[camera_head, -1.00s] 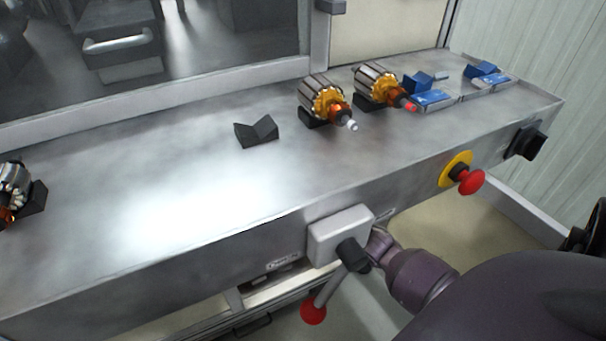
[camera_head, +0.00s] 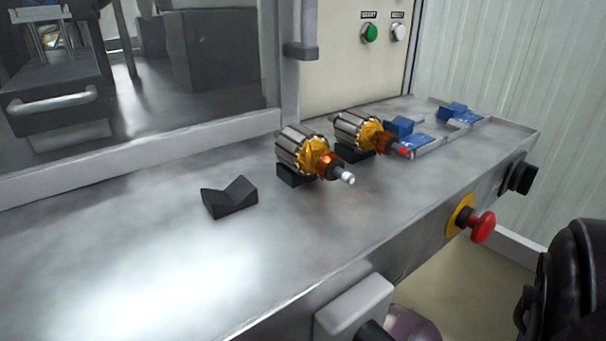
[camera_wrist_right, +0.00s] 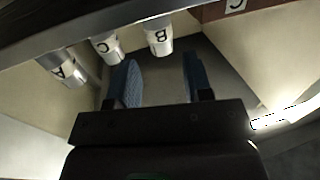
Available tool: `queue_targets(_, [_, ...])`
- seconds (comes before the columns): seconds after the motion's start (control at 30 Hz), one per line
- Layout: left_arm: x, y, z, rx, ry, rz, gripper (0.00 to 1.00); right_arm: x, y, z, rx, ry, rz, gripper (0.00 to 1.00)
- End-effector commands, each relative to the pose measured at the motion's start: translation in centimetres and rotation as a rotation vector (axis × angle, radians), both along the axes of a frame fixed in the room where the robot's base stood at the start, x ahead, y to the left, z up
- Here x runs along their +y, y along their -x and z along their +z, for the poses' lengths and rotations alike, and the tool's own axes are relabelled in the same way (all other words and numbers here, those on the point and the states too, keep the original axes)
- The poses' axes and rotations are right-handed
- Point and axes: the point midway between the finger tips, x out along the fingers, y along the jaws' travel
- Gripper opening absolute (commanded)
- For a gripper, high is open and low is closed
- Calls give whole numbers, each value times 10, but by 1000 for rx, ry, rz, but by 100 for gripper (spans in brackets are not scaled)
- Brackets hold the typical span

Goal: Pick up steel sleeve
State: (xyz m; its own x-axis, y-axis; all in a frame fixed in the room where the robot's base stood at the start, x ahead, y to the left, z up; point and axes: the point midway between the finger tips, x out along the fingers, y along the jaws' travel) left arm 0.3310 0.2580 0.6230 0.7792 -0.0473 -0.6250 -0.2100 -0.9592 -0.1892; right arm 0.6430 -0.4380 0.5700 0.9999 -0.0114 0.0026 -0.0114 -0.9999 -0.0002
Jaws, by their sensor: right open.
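In the right wrist view, three short silvery cylinders stand in a row near the top, lettered A (camera_wrist_right: 61,69), C (camera_wrist_right: 106,47) and B (camera_wrist_right: 158,38). I cannot tell for sure which, if any, is the steel sleeve. My right gripper (camera_wrist_right: 160,65) is open, with two blue-padded fingers apart and nothing between them. Its fingers point toward the cylinders, with the B cylinder roughly ahead of the gap. In the head view I make out no separate sleeve. My left gripper is not in view.
In the head view, two copper-wound armatures (camera_head: 301,150) (camera_head: 357,130) rest on dark blocks on the metal bench (camera_head: 130,235). An empty black V-block (camera_head: 230,199) stands left of them. Blue blocks (camera_head: 456,112) lie at the far right end. A red stop button (camera_head: 482,227) juts from the front.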

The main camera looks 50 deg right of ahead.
Motion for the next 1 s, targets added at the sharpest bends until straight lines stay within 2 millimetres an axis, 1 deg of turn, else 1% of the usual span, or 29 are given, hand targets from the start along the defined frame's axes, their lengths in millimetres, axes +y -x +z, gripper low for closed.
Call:
queue_targets(0.07, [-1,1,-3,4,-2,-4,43,0,-12,-4,5,1,1,46])
queue_targets(0.3, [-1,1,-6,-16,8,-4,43,-1,-50,-5,6,1,1,46])
queue_targets(0.5, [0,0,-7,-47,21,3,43,-1,-74,-4,6,1,0,46])
queue_targets(0.7, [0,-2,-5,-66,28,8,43,-1,-85,-2,4,1,0,46])
queue_targets(1.0, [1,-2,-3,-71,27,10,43,-1,-86,-1,2,0,-1,46])
